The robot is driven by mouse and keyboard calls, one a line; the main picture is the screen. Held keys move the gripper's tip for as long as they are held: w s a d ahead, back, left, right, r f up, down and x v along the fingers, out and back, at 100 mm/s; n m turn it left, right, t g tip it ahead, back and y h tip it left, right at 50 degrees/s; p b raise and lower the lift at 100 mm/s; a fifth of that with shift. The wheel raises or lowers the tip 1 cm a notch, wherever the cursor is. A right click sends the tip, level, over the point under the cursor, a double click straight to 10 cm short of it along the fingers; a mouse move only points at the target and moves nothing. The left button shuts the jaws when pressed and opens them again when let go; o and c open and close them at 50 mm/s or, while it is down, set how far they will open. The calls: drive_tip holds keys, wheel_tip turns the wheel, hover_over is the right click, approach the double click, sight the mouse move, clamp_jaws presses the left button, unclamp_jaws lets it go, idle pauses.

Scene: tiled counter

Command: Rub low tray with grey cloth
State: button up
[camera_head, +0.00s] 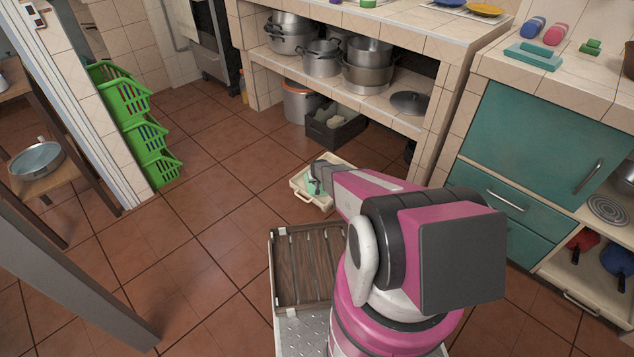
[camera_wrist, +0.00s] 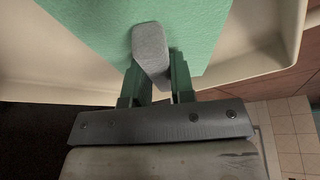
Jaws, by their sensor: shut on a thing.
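The low tray is cream with raised walls (camera_head: 303,196); it appears low, near the floor in front of the shelves in the head view. Its wall also shows in the wrist view (camera_wrist: 291,28). A flat green sheet (camera_wrist: 95,25) lies in it. My gripper (camera_wrist: 158,82) is over the tray, its fingers shut on a small grey piece with rounded ends, taken as the grey cloth (camera_wrist: 150,45). The grey piece is over the green sheet; whether it touches cannot be told. In the head view my arm hides part of the tray, and my gripper (camera_head: 314,184) is small.
A dark crate (camera_head: 335,130) stands on the floor behind the tray, under a shelf with several pots (camera_head: 322,60). Green baskets (camera_head: 125,95) stand at left. Teal drawers (camera_head: 500,200) are at right. The tiled floor left of the tray is clear.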

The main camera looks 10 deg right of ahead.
drive_tip(key=shift+w+a+f, duration=0.1)
drive_tip(key=shift+f, duration=0.2)
drive_tip(key=shift+r, duration=3.1)
drive_tip(key=shift+r, duration=1.55)
